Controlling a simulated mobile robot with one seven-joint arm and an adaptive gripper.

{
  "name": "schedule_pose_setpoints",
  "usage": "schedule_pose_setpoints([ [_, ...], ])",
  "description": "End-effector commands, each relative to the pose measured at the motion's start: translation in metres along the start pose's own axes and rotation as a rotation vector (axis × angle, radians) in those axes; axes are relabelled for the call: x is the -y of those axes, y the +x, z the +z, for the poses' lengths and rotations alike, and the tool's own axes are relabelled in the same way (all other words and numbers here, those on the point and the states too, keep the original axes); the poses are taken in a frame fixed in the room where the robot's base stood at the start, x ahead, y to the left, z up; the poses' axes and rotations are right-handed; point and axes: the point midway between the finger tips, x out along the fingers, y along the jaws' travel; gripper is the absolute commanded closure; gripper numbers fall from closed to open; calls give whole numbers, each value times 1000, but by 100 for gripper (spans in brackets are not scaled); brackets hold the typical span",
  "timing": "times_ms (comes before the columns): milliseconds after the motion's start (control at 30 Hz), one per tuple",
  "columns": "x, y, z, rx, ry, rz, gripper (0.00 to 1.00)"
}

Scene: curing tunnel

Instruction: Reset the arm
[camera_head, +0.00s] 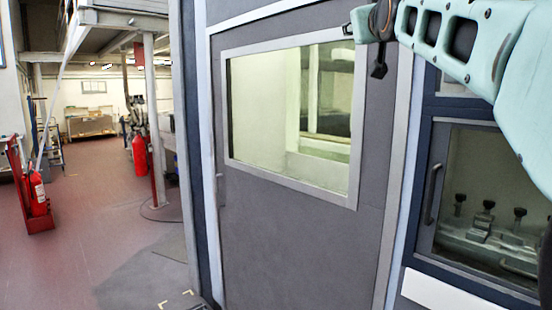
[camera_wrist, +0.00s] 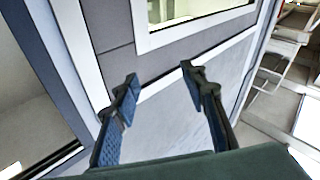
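My gripper shows in the wrist view (camera_wrist: 158,85) with its two dark, blue-padded fingers spread apart. Nothing is between them. Beyond the fingertips is a grey door with a window. In the head view my pale green arm (camera_head: 465,45) reaches in from the upper right, in front of the tunnel's front. A dark part of my gripper (camera_head: 378,62) shows at the top, near the upper right of the door's window. The rest of the gripper is not clear there.
The grey door (camera_head: 290,235) with a pale-framed window stands shut in the middle. Right of it is a glazed panel with a dark handle (camera_head: 433,192). Red extinguishers (camera_head: 38,195) and a post (camera_head: 150,120) stand at left. The red floor (camera_head: 100,240) between is mostly clear.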

Motion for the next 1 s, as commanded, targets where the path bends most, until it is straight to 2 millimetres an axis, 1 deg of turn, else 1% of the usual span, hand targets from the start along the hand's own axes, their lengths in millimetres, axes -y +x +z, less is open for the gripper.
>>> schedule_pose_setpoints([
  [33,15,0,1,-10,-19,-22,60],
  [100,30,0,2,-25,-49,-43,60],
  [300,67,-2,2,-67,-126,-94,60],
  [533,92,-4,2,-98,-177,-127,60],
  [767,110,-7,7,-109,-209,-156,60],
  [833,115,-10,18,-91,-210,-175,60],
  [1000,108,-20,56,10,-168,-209,60],
])
